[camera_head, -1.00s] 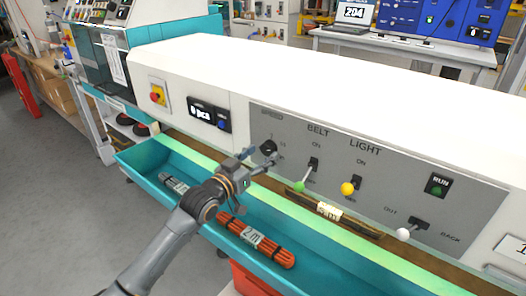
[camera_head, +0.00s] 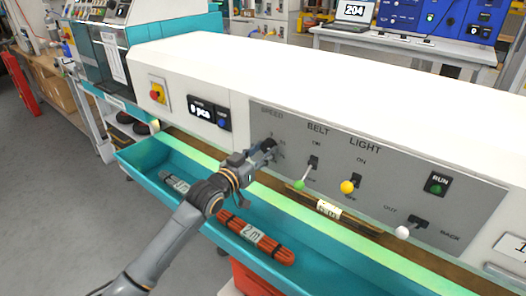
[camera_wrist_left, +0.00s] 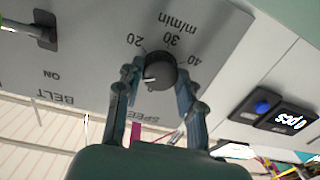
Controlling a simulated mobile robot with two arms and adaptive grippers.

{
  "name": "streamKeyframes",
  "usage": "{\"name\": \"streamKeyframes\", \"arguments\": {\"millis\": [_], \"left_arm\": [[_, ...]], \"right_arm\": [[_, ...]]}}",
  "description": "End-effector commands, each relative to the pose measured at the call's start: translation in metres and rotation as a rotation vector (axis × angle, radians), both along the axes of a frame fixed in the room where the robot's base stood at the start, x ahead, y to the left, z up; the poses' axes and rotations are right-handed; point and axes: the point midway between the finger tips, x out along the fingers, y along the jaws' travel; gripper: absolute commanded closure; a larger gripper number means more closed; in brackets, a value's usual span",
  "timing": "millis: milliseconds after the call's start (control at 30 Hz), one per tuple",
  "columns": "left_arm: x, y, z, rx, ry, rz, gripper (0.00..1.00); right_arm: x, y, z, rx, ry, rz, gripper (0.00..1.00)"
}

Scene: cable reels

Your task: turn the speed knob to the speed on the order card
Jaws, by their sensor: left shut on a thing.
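The black speed knob (camera_wrist_left: 160,72) sits on the grey panel under "SPEED", with 20, 30 and 40 m/min around it. The wrist view shows it upside down. A white mark on the knob lies on its left side in that view, below the 20. My left gripper (camera_wrist_left: 158,82) has one finger on each side of the knob and is shut on it. In the head view my left gripper (camera_head: 262,152) reaches the panel and mostly covers the knob. No order card can be identified for certain. My right gripper is not in view.
A teal tray (camera_head: 140,158) with cable bundles lies below. A partly cut-off white card (camera_head: 511,246) is at the right edge.

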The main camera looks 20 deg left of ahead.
Motion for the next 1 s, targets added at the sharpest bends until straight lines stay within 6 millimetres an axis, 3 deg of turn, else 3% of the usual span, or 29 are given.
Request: {"name": "streamKeyframes", "arguments": {"millis": [267, 1000], "left_arm": [[0.000, 0.000, 0.000, 0.120, -0.042, 0.000, 0.94], [0.000, 0.000, -0.001, 0.738, -0.266, -0.001, 0.94]], "right_arm": [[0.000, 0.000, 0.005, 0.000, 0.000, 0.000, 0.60], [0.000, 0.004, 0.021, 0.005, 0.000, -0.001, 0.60]]}}
